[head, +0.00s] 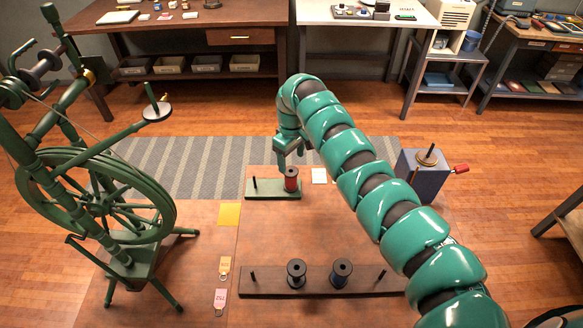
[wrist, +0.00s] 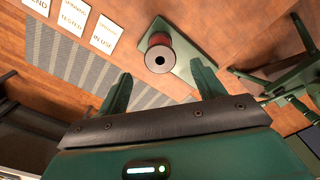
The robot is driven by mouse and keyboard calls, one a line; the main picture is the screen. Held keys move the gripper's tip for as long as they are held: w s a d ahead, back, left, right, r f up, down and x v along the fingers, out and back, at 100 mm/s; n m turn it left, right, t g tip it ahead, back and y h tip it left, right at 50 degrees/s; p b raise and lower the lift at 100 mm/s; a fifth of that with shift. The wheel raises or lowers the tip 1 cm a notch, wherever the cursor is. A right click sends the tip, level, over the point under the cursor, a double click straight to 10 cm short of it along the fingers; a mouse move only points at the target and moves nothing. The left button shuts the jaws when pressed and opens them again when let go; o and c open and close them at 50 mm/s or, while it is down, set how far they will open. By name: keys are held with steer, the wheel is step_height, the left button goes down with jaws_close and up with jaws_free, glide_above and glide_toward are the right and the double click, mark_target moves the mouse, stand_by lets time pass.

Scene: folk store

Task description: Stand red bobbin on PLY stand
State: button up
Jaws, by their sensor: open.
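A bare peg rises from that stand's left end. No PLY label is readable on it. My gripper (head: 290,160) is just above the bobbin, pointing down. In the wrist view, my gripper's fingers (wrist: 162,84) are spread and empty. There the bobbin (wrist: 159,55) shows end-on, slightly beyond the fingertips and not between them. The green stand (wrist: 190,42) shows beneath it.
A dark rack (head: 320,288) in front holds two dark bobbins and bare pegs at its ends. A green spinning wheel (head: 95,195) stands at left. A grey box (head: 424,178) with a spindle and red handle is at right. White cards (head: 319,175) lie beside the stand.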

step_height(320, 180, up, 13)
steer(key=b, duration=0.3)
steer(key=shift+f, duration=0.2)
stand_by(0.4)
